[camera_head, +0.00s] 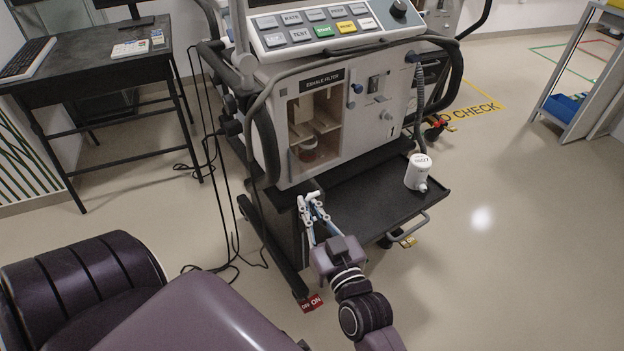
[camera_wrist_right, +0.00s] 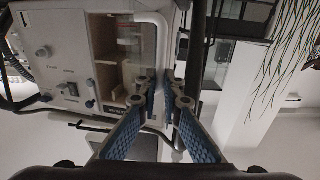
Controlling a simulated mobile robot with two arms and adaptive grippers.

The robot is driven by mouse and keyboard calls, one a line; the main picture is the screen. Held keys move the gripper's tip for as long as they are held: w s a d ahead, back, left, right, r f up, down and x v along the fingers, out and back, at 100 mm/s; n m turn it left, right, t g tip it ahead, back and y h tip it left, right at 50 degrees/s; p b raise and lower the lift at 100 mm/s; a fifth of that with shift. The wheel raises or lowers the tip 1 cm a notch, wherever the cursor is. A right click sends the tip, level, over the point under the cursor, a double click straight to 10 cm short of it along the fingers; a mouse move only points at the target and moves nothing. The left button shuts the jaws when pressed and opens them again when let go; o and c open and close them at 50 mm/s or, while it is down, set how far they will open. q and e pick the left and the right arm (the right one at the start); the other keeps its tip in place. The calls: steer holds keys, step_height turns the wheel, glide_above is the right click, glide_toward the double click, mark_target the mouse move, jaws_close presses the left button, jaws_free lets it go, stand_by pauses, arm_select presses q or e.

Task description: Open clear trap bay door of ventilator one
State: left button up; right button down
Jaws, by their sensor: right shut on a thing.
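Ventilator one (camera_head: 362,122) stands in the middle of the head view, marked "EXHALE FILTER" above its open-looking trap bay. The clear trap bay door (camera_head: 301,134) is hard to make out; a see-through panel (camera_wrist_right: 139,45) shows beside the bay in the right wrist view. Inside the bay are pale shelves and a white, red-edged round part (camera_head: 308,147). My right gripper (camera_head: 313,203) is low in front of the bay's left part. Its fingertips (camera_wrist_right: 164,92) are close together by the see-through panel's edge, shut on the door. The exact grip is partly hidden. My left gripper is out of view.
A black tray shelf (camera_head: 385,200) with a white canister (camera_head: 418,172) juts out below the bay. Black hoses and cables hang at the ventilator's left. A dark desk (camera_head: 95,62) stands at the left.

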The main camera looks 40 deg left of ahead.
stand_by(0.3)
steer(key=c, duration=2.1)
jaws_free()
steer(key=v, duration=1.2)
